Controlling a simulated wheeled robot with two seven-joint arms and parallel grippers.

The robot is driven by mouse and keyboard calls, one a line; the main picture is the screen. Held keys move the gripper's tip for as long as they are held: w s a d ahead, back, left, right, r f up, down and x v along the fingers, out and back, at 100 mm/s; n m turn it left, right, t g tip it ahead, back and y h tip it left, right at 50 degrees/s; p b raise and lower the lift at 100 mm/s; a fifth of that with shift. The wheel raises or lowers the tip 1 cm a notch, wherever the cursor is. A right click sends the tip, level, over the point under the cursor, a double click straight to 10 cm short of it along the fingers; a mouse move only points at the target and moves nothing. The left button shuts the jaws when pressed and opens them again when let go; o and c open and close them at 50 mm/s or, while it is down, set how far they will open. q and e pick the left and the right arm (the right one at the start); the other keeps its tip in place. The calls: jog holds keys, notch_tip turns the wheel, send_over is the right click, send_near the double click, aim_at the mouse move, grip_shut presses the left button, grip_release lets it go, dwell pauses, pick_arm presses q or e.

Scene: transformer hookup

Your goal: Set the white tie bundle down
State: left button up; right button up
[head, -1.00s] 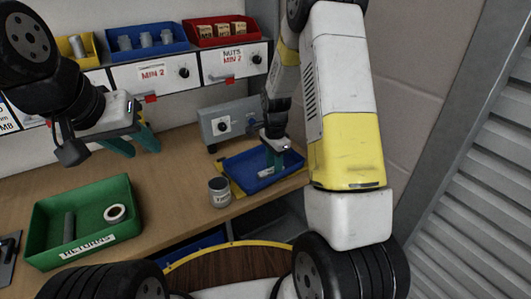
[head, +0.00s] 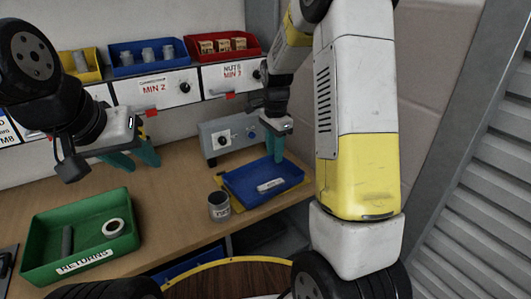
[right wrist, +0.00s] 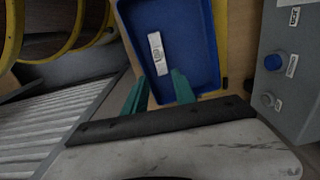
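The white tie bundle (head: 270,185) lies flat in the blue tray (head: 238,196) on the bench. It also shows in the right wrist view (right wrist: 157,54), lying in the tray (right wrist: 205,60) clear of the fingers. My right gripper (head: 276,158) is above the tray, apart from the bundle. In the right wrist view its two green fingers (right wrist: 158,92) are spread with nothing between them. My left gripper (head: 134,160) hangs above the bench at the left, its green fingers apart and empty.
A grey box with a knob (head: 228,138) stands behind the tray. A grey can (head: 219,207) stands just left of it. A green returns bin (head: 78,236) sits at the front left. Blue (head: 150,57) and red (head: 222,46) bins line the shelf above.

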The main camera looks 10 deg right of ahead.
jog(key=s+a+r+n+t+y, duration=0.1)
jog(key=s+r+n+t, duration=0.2)
jog(key=s+r+n, duration=0.4)
jog(key=s+a+r+n+t+y, duration=0.1)
jog(key=s+r+n+t, duration=0.2)
jog(key=s+r+n, duration=0.4)
jog(key=s+r, duration=0.3)
jog(key=s, duration=0.6)
jog(key=shift+s+a+r+n, duration=0.15)
jog(key=shift+s+a+n, duration=0.1)
jog(key=shift+s+n, duration=0.05)
